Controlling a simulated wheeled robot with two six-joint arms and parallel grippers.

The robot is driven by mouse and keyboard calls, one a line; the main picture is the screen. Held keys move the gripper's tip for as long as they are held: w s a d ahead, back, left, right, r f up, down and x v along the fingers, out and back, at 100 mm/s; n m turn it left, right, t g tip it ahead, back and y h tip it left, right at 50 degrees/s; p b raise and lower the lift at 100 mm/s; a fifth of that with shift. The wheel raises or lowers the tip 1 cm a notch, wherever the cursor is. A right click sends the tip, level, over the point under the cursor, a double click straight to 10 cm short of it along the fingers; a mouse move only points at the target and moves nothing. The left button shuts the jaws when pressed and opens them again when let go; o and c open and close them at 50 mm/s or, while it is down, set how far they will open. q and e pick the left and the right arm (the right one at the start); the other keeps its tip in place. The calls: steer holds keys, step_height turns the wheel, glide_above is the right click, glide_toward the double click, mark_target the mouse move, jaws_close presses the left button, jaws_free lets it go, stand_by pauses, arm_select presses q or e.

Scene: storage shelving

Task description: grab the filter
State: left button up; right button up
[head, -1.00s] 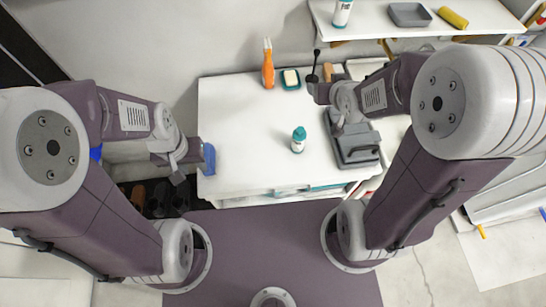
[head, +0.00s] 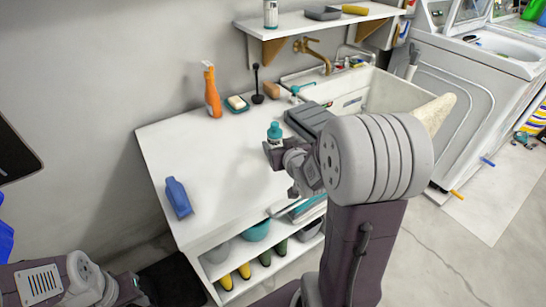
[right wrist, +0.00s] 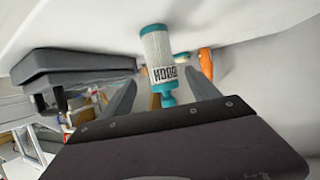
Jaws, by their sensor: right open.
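The filter is a white cylinder with teal caps and dark lettering. In the right wrist view the filter (right wrist: 160,55) stands in the space between the two fingers, with gaps beside it. In the head view the filter (head: 275,131) shows mainly its teal top above the white counter, its lower part hidden by my right gripper (head: 271,150). My right gripper is open, with its fingers reaching toward the filter. My left gripper (head: 128,291) is only partly seen at the bottom left, its jaws unclear and cut off by the frame.
A sink (head: 385,95) lies to the right. The counter's middle left is clear.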

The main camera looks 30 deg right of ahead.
mark_target(278, 141)
steer(key=shift+r, duration=0.1)
steer(key=shift+w+a+r+p, duration=0.1)
steer(key=shift+w+p, duration=0.05)
steer(key=shift+p, duration=0.25)
steer(key=x, duration=0.3)
steer(key=shift+w+f, duration=0.25)
steer(key=shift+f, duration=0.05)
steer(key=b+x, duration=0.1)
steer(key=x, duration=0.3)
steer(key=shift+w+f, duration=0.15)
steer(key=shift+f, duration=0.15)
steer(key=shift+w+f, duration=0.1)
steer(key=shift+w, duration=0.25)
steer(key=shift+s, duration=0.1)
steer(key=shift+c, duration=1.2)
jaws_close()
